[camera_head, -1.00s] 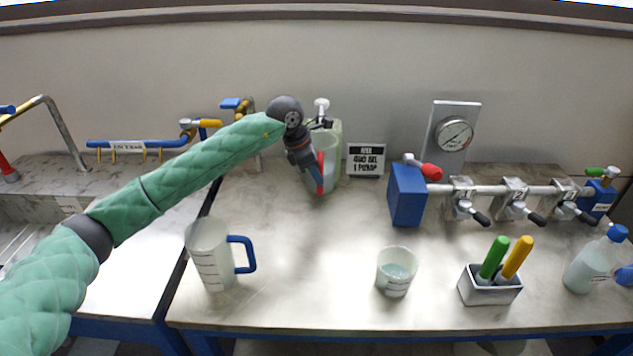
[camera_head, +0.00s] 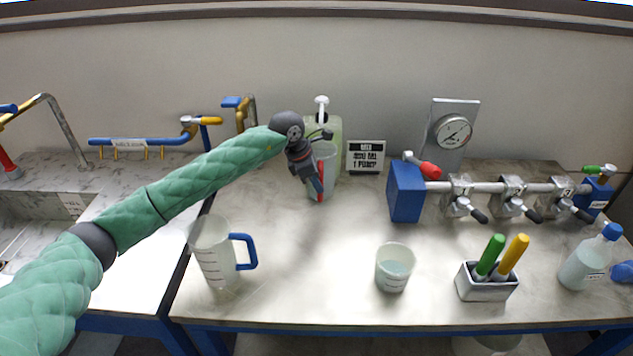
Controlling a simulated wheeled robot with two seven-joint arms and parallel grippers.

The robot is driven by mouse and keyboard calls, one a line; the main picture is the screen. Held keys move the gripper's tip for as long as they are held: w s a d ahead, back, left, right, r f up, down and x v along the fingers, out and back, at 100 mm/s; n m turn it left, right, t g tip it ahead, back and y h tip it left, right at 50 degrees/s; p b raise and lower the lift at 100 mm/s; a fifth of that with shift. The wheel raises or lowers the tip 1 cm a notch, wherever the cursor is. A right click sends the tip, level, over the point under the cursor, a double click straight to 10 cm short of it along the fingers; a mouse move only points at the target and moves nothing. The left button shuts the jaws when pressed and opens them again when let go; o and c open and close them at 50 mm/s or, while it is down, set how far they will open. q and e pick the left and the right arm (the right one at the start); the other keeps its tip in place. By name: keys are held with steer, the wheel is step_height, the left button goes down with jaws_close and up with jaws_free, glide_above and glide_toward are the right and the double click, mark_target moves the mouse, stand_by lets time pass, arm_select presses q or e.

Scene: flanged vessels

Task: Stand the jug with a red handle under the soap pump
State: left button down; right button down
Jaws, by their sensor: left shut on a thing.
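The jug with a red handle (camera_head: 328,170) stands at the back of the table, upright, in front of the soap pump bottle (camera_head: 334,130). The pump's white head (camera_head: 322,103) shows above and behind the jug. My left gripper (camera_head: 316,186) is shut on the red handle at the jug's front left side and hides part of the jug. I cannot tell whether the jug's base rests on the table or whether its mouth is exactly under the spout. My right gripper is not in view.
A clear jug with a blue handle (camera_head: 216,252) stands at the front left. A beaker (camera_head: 395,268), a metal holder with green and yellow handles (camera_head: 487,284) and a bottle (camera_head: 590,260) stand to the right.

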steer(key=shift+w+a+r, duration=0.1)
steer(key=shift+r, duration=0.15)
arm_select(q)
steer(key=c, duration=1.4)
jaws_free()
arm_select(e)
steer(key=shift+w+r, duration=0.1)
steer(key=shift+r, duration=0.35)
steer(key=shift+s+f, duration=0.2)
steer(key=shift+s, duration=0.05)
